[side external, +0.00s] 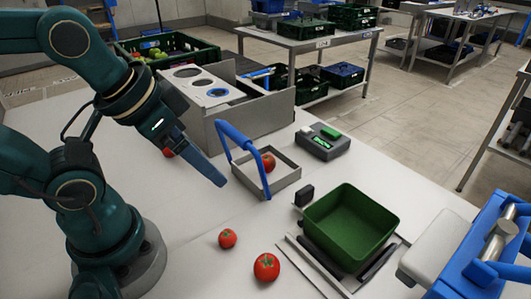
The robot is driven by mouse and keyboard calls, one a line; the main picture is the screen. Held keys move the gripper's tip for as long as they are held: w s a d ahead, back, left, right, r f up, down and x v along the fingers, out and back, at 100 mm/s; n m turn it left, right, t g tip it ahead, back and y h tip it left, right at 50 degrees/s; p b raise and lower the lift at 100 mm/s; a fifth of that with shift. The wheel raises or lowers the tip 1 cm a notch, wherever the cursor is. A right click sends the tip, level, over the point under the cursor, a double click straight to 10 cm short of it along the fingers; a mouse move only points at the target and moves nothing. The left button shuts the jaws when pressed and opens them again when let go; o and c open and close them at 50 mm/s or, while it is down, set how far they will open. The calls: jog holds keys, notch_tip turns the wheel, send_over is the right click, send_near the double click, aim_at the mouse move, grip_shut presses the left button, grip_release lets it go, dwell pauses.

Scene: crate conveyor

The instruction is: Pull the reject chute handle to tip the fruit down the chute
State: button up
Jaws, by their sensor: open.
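A blue arched handle (236,137) stands up from a shallow square metal tray (284,184) in the middle of the table. One red tomato (268,162) lies in the tray. My gripper (219,181) is just left of the handle, pointing down and right with its blue fingers. It is open and looks empty, and the handle is not between its fingers. The fingers overlap in this view, so the gap between them is hidden. I cannot tell which part is the chute itself.
Two tomatoes (227,238) (266,267) lie loose in front, and another (168,152) shows behind my arm. An empty green crate (316,207) stands at right. A grey box with a green button (322,141) is behind the tray. A grey-walled station (262,117) stands close behind my gripper.

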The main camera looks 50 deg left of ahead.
jog(key=c, duration=0.9)
jog(key=shift+s+m, duration=0.1)
jog(key=shift+m, duration=0.4)
jog(key=c, duration=0.5)
jog(key=shift+s+f+m, duration=0.1)
jog(key=shift+s+m, duration=0.05)
jog(key=shift+m, duration=0.35)
jog(key=a+r+m+g, duration=0.2)
jog(key=a+r+m, duration=0.5)
jog(key=m, duration=0.9)
jog(key=shift+w+a+r, duration=0.3)
jog(key=shift+w+r, duration=0.15)
jog(key=shift+r, duration=0.75)
